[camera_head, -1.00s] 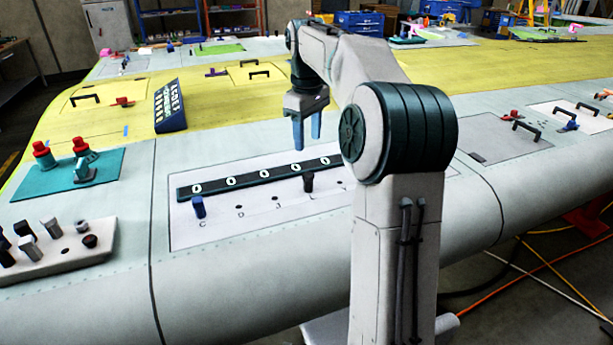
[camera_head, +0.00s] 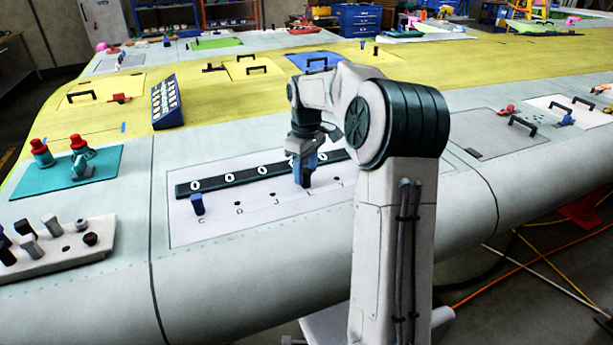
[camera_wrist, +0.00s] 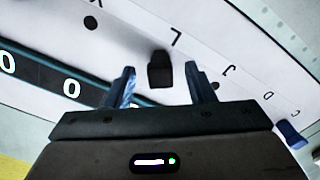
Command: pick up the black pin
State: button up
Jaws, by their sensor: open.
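The black pin (camera_wrist: 160,72) stands on the white lettered panel (camera_wrist: 225,60) in the wrist view, beside the letter L. My gripper (camera_wrist: 160,84) is open, with one blue finger on each side of the pin and visible gaps between. In the head view my gripper (camera_head: 303,184) is low over the panel (camera_head: 240,222), just in front of the dark numbered strip (camera_head: 215,184). The pin is largely hidden there by the fingers. How far the fingertips reach down along the pin cannot be told.
A blue pin (camera_head: 197,205) stands at the panel's left, with empty holes between it and my gripper. A white block (camera_head: 60,262) with several pins is at the lower left. A teal plate (camera_head: 105,160) with red-topped parts lies behind it.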

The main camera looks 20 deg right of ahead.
jog(key=shift+f, duration=0.85)
grip_shut()
jog(key=shift+r, duration=0.15)
notch_tip(320, 180, up, 4)
jog(key=shift+s+r+b, duration=0.1)
jog(key=shift+b, duration=0.4)
jog(key=s+d+r+b, duration=0.2)
jog(key=s+d+r, duration=0.3)
jog(key=s, duration=0.5)
jog(key=shift+d+r, duration=0.3)
jog(key=shift+r, duration=0.5)
